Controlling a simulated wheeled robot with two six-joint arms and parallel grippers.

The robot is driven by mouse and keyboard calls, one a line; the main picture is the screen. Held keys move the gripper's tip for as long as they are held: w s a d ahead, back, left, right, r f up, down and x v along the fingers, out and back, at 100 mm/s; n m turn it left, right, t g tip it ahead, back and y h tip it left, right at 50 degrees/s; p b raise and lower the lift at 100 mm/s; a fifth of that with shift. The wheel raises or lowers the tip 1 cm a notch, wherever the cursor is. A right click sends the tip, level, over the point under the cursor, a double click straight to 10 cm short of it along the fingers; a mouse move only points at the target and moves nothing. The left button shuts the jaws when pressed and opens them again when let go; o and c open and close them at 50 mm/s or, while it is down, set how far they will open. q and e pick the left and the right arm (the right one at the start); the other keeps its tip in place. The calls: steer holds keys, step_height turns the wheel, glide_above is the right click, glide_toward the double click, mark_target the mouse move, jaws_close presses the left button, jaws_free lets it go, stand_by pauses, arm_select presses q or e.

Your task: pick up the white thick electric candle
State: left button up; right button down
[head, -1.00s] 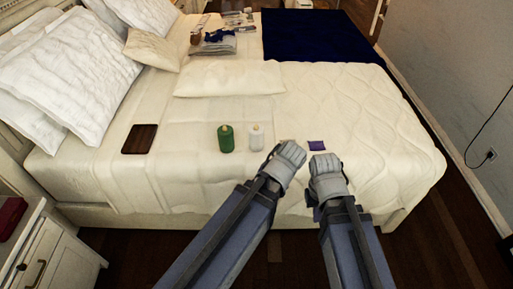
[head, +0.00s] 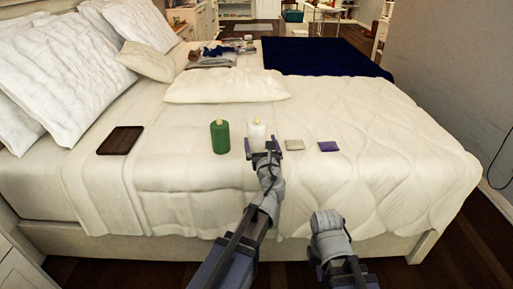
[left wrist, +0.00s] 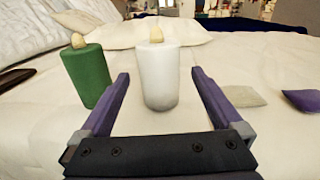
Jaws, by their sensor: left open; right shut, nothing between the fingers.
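The white thick electric candle (head: 257,132) stands upright on the bed, right of a green candle (head: 220,137). My left gripper (head: 262,147) is open just in front of the white candle. In the left wrist view the white candle (left wrist: 158,76) stands upright ahead, between the lines of the two spread purple fingers (left wrist: 158,82), and the green candle (left wrist: 87,76) is just outside the left finger. I cannot tell whether the fingertips reach alongside the candle. My right gripper (head: 322,262) is low at the bed's front edge, away from the candles, its fingers mostly hidden.
A beige square (head: 294,145) and a purple square (head: 328,146) lie to the right of the white candle. A dark brown tray-like item (head: 120,140) lies at the left. A cushion (head: 226,86) lies behind the candles. A dark blue blanket (head: 325,57) covers the far right.

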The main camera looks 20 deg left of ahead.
mark_target(256, 128)
arm_select(q)
steer(key=shift+w, duration=0.15)
steer(key=shift+w+a, duration=0.1)
steer(key=shift+w, duration=0.1)
steer(key=shift+x, duration=3.65)
steer(key=shift+s+a+r, duration=0.1)
steer(key=shift+a+r, duration=0.1)
steer(key=c, duration=1.3)
steer(key=shift+r+p, duration=0.15)
steer(key=shift+p, duration=0.25)
step_height(256, 128, up, 10)
steer(key=p, duration=0.9)
steer(key=shift+p, duration=0.35)
